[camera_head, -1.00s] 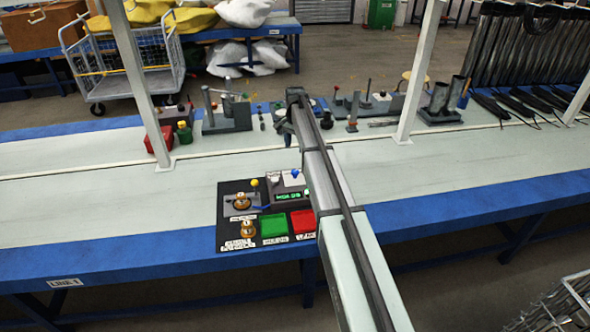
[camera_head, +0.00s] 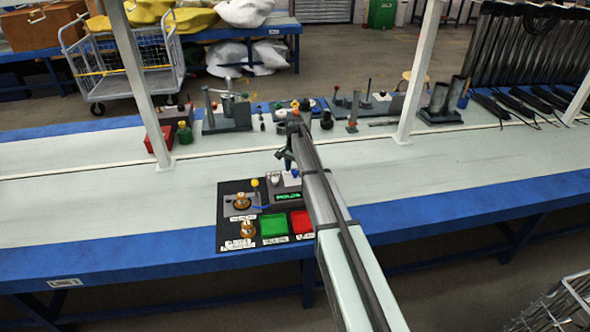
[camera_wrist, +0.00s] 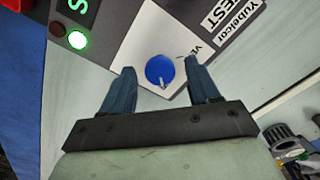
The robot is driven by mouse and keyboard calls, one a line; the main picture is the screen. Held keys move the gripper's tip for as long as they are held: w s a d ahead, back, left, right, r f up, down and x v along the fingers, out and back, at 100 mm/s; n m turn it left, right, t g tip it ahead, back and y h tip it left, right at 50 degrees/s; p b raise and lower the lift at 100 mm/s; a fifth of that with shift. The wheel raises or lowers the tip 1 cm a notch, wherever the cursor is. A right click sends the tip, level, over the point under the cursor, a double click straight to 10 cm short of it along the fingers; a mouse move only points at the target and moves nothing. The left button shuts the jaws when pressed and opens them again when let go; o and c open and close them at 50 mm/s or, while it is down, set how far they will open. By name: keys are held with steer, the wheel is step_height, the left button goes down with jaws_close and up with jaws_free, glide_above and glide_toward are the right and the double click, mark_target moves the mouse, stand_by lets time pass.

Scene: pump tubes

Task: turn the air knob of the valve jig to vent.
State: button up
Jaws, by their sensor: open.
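The valve jig is the grey box (camera_head: 284,187) with a lit green display on the black mat. In the wrist view its blue round knob (camera_wrist: 160,70) with a small pale pointer sits on a white plate (camera_wrist: 135,45). My gripper (camera_wrist: 158,80) is open, its two fingers on either side of the blue knob with a gap at each side. In the head view the gripper (camera_head: 288,160) is above the jig's back edge, and the arm hides part of the jig. A label beginning with "V" is partly hidden by the right finger.
The black mat (camera_head: 228,212) also bears a brass fitting in a fixture (camera_head: 241,201), another brass fitting (camera_head: 248,229), a green tray (camera_head: 273,228) and a red tray (camera_head: 302,221). Other jigs stand behind on the bench. A white post (camera_head: 419,75) rises at the right.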

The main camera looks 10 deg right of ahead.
steer(key=shift+c, duration=0.2)
steer(key=c, duration=1)
steer(key=shift+n, duration=0.4)
steer(key=n, duration=0.3)
steer(key=shift+n, duration=0.4)
steer(key=n, duration=0.4)
steer(key=shift+n, duration=0.3)
steer(key=n, duration=0.8)
steer(key=shift+n, duration=0.3)
